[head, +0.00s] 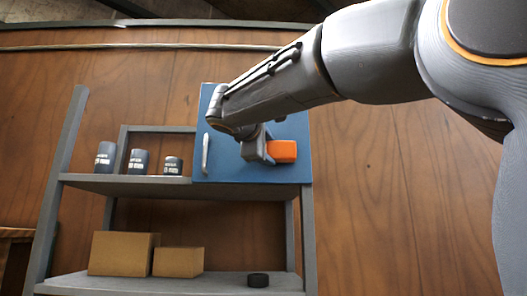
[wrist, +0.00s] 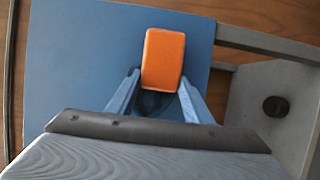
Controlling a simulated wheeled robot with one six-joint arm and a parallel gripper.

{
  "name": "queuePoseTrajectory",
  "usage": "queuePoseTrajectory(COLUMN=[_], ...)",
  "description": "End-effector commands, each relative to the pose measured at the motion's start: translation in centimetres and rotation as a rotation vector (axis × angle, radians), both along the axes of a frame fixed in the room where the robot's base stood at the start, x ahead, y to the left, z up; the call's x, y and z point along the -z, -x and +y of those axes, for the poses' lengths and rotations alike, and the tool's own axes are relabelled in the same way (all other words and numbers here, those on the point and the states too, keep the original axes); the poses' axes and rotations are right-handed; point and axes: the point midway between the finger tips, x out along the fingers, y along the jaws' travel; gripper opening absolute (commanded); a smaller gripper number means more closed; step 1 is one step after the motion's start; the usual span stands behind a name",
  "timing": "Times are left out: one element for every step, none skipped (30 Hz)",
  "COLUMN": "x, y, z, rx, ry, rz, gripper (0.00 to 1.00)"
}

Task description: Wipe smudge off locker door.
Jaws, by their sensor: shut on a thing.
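The blue locker door (head: 234,160) stands upright on the shelf unit, with a pale vertical handle (head: 206,153) on its left side. My gripper (head: 268,152) is in front of the door's right half and is shut on an orange block-like wiper (head: 283,151). In the wrist view the orange wiper (wrist: 163,58) sits between the two fingers (wrist: 155,92), with the blue door (wrist: 80,60) behind it. I cannot tell whether the wiper touches the door. A dark patch (wrist: 152,102) shows between the fingers below the wiper; I cannot tell whether it is a smudge or shadow. My arm covers part of the door.
Several dark labelled cans (head: 138,162) stand on the upper shelf left of the locker. Two cardboard boxes (head: 122,254) and a small black round object (head: 258,280) rest on the lower shelf. A wooden wall (head: 380,200) is behind; the space right of the shelf is clear.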

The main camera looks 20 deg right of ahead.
Motion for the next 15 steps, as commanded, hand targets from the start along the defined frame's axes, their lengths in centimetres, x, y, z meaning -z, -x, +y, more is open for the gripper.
queuePoseTrajectory(x=[0.1,0.1,0.1,0.1,0.1,0.1,0.1,0.1,0.1,0.1,0.1,0.1,0.1,0.1,0.1], y=[0.2,0.3,0.4,0.5,0.5,0.6,0.7,0.7,0.8,0.8,0.8,0.8,0.9,0.9,0.9], z=[-0.5,-0.8,-1.1,-1.3,-1.5,-1.7,-1.9,-2.0,-2.1,-2.1,-2.1,-2.1,-2.1,-2.0,-2.0], rx=[0.003,0.004,0.004,0.003,0.003,0.002,0.002,0.002,0.002,0.001,0.001,0.000,0.000,0.000,-0.001], ry=[0.000,0.000,0.000,0.000,0.000,0.000,0.000,-0.001,0.000,0.000,0.000,0.000,0.000,0.000,0.000], rz=[0.000,0.000,0.000,0.000,0.000,0.000,0.000,0.001,0.001,0.000,0.000,0.000,0.000,0.000,0.000], gripper=[0.28,0.28,0.28,0.28,0.28,0.28,0.28,0.28,0.28,0.28,0.28,0.28,0.28,0.28,0.28])
